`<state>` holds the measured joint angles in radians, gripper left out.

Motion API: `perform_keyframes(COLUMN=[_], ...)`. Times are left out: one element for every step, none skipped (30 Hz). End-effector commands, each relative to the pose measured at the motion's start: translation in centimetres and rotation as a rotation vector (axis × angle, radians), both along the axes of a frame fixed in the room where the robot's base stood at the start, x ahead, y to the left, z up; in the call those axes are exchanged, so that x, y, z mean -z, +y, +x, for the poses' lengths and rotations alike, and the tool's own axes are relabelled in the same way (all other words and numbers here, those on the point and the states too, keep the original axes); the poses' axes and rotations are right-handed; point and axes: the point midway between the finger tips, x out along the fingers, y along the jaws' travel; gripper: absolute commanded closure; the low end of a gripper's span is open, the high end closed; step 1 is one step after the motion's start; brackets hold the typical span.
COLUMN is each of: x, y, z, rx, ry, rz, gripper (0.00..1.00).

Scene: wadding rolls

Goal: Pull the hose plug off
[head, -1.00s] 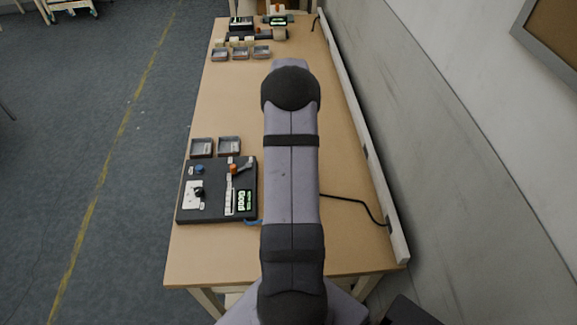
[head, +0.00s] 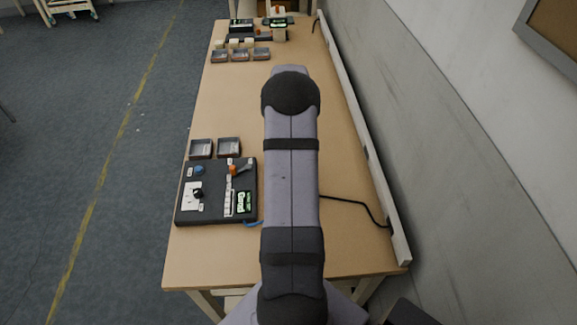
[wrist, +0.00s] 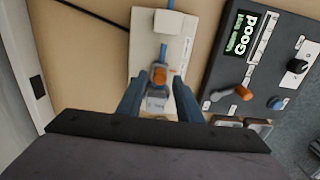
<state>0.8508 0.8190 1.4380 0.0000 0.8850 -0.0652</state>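In the wrist view, a pale plate (wrist: 143,50) lies on the table with a blue hose (wrist: 162,50) running along it. An orange piece (wrist: 159,76) sits at the hose's near end, on a clear grey fitting (wrist: 157,101); these appear to be the plug and its socket. My gripper (wrist: 158,80) is open, with one blue-grey finger on each side of the fitting. Gaps show between the fingers and the fitting. In the head view my arm hides the gripper and the plug, and only a bit of blue hose (head: 252,224) shows.
A black control box (head: 215,215) with a lit display, knobs and an orange-tipped lever stands beside the plate. Two small trays (head: 229,147) sit behind it. A black cable (head: 350,202) runs to the wall-side rail (head: 372,165). The middle of the table is clear.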

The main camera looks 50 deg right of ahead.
Motion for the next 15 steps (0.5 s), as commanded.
perform_keyframes(x=[0.5, 0.6, 0.9, 1.0, 1.2, 1.4, 1.5, 1.7, 1.9, 2.1, 2.2, 2.5, 2.6, 2.8, 2.9], y=[0.0, 0.0, 0.0, 0.0, 0.0, 0.0, 0.0, 0.0, 0.0, 0.0, 0.0, 0.0, 0.0, 0.0, 0.0], z=[0.0, 0.0, 0.0, 0.0, 0.0, 0.0, 0.0, 0.0, 0.0, 0.0, 0.0, 0.0, 0.0, 0.0, 0.0], rx=[0.000, 0.000, 0.000, 0.000, 0.000, 0.000, 0.000, 0.000, 0.000, 0.000, 0.000, 0.000, 0.000, 0.000, 0.000], ry=[0.000, 0.000, 0.000, 0.000, 0.000, -0.001, -0.001, 0.000, 0.000, 0.000, 0.000, 0.000, 0.000, 0.000, 0.001], rz=[0.000, 0.000, 0.000, 0.000, 0.000, -0.001, -0.001, 0.000, 0.000, 0.000, 0.000, 0.000, 0.000, 0.000, 0.001], gripper=[0.67, 0.67, 0.67, 0.67, 0.67, 0.67, 0.67, 0.67, 0.67, 0.67, 0.67, 0.67, 0.67, 0.67, 0.67])
